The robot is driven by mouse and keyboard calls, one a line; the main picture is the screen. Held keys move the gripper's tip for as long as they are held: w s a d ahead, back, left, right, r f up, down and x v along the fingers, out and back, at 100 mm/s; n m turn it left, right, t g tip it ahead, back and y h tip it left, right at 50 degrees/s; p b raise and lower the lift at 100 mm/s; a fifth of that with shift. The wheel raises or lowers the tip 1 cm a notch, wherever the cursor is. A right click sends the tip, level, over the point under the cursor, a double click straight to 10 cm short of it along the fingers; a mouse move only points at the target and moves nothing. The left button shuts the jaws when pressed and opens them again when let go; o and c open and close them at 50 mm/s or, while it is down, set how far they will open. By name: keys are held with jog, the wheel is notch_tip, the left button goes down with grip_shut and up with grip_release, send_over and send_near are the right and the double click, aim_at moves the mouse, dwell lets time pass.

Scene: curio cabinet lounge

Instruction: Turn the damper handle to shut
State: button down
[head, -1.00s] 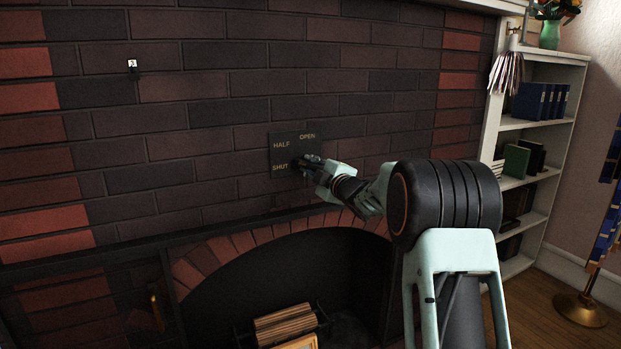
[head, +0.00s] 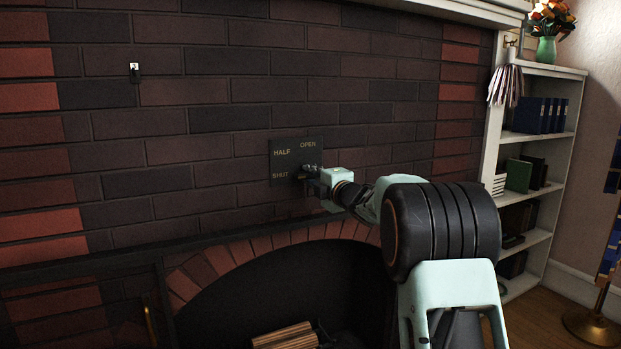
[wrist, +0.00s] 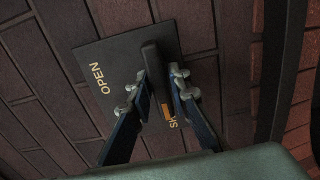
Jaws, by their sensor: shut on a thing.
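The damper plate (head: 283,163) is a dark square on the brick wall, lettered OPEN at top right, HALF at upper left and SHUT at lower left. In the wrist view the plate (wrist: 122,57) looks turned, with OPEN at left. The damper handle (wrist: 152,66) is a dark bar with an orange mark near its lower end, beside the partly hidden SHUT lettering. My gripper (wrist: 161,78) is shut on the handle, one finger on each side. In the head view my gripper (head: 313,172) covers the plate's lower right, and the handle is hard to make out.
The arched fireplace opening (head: 290,285) lies below the plate, with logs (head: 285,336) inside. A small wall switch (head: 134,72) is at upper left. A white bookshelf (head: 545,140) stands at right, with a flower vase (head: 546,50) on top. The wall around the plate is clear.

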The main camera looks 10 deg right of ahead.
jog(key=c, duration=1.9)
grip_release()
jog(key=shift+c, duration=0.2)
jog(key=v, duration=1.2)
jog(key=shift+r, duration=0.1)
